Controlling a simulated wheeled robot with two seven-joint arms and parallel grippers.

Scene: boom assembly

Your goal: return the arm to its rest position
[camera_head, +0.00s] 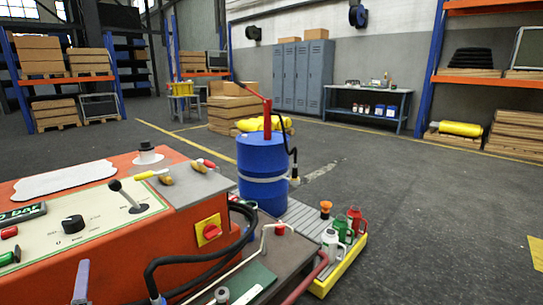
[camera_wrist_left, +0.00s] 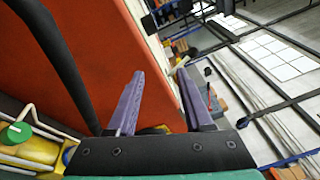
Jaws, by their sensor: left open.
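My left gripper (camera_wrist_left: 159,78) shows in the left wrist view with its two purple fingers apart and nothing between them. In the head view only a bit of my left gripper (camera_head: 81,282) shows at the bottom left, in front of the orange machine (camera_head: 120,262). Its arm is out of the picture there. The machine's orange side (camera_wrist_left: 95,45) fills the left and middle of the wrist view, close beside the fingers. I cannot tell whether they touch it. My right gripper is in neither view.
The control panel (camera_head: 105,215) has a black lever (camera_head: 128,194) standing up from it. A black hose (camera_head: 190,258) loops off the machine's right side. A blue drum (camera_head: 262,165) with a red pump stands behind on a pallet with several bottles. The floor at right is clear.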

